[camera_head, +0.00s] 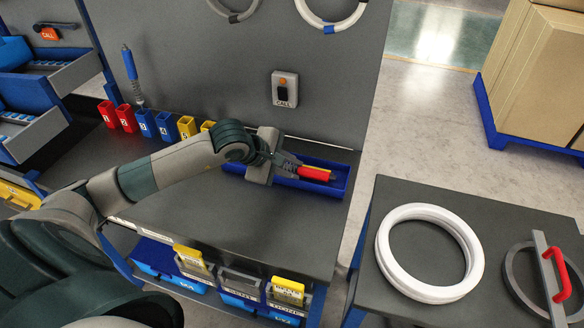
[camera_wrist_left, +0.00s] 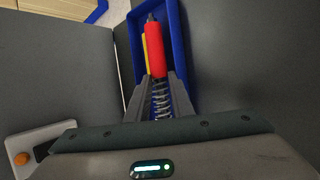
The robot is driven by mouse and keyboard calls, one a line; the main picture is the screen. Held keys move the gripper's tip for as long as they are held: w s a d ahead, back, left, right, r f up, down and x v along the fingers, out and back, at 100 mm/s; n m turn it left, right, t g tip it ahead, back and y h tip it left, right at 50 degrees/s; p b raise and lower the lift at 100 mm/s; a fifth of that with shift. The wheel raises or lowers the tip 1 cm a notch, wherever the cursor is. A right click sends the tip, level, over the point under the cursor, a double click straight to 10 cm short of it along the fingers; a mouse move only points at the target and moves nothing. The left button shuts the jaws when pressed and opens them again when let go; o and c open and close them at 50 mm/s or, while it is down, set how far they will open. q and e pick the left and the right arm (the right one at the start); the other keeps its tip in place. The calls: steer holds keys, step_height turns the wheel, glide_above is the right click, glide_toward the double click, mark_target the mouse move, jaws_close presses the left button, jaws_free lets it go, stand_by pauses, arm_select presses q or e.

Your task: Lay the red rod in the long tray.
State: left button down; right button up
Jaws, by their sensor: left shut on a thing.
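The red rod (camera_head: 313,173) has a thick red body with a coiled spring at one end. My left gripper (camera_head: 287,163) is shut on its spring end, seen between the fingers in the left wrist view (camera_wrist_left: 159,98). The long blue tray (camera_head: 343,182) lies at the back right of the workbench. The rod's red body (camera_wrist_left: 155,48) is over or inside the tray; I cannot tell whether it touches the floor. A yellow piece (camera_wrist_left: 145,54) lies in the tray beside the rod, partly hidden by it. My right gripper is not in view.
Numbered red, blue and yellow holders (camera_head: 146,123) line the bench's back edge. A blue tool (camera_head: 130,66) stands upright above them. A grey call box (camera_head: 285,89) is on the back panel. A side table holds a white ring (camera_head: 382,250). The bench front is clear.

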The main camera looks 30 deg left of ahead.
arm_select(q)
steer(key=c, duration=1.5)
jaws_free()
steer(key=shift+s+d+f, duration=0.1)
steer(key=shift+s+f, duration=0.25)
steer(key=shift+f, duration=0.4)
steer(key=shift+c, duration=0.4)
steer(key=shift+s+r+g, duration=0.1)
steer(key=shift+r+g, duration=0.2)
steer(key=shift+r, duration=0.05)
steer(key=shift+c, duration=0.3)
steer(key=shift+o, duration=0.9)
steer(key=b+v, duration=0.3)
steer(key=v, duration=1.1)
steer(key=shift+a+r, duration=0.2)
steer(key=shift+b+v, duration=1.1)
steer(key=shift+v, duration=0.4)
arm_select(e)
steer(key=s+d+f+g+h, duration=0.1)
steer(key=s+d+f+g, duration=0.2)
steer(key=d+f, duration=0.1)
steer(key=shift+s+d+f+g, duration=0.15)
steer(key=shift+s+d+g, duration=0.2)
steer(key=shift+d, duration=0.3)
arm_select(q)
steer(key=shift+d+r, duration=0.1)
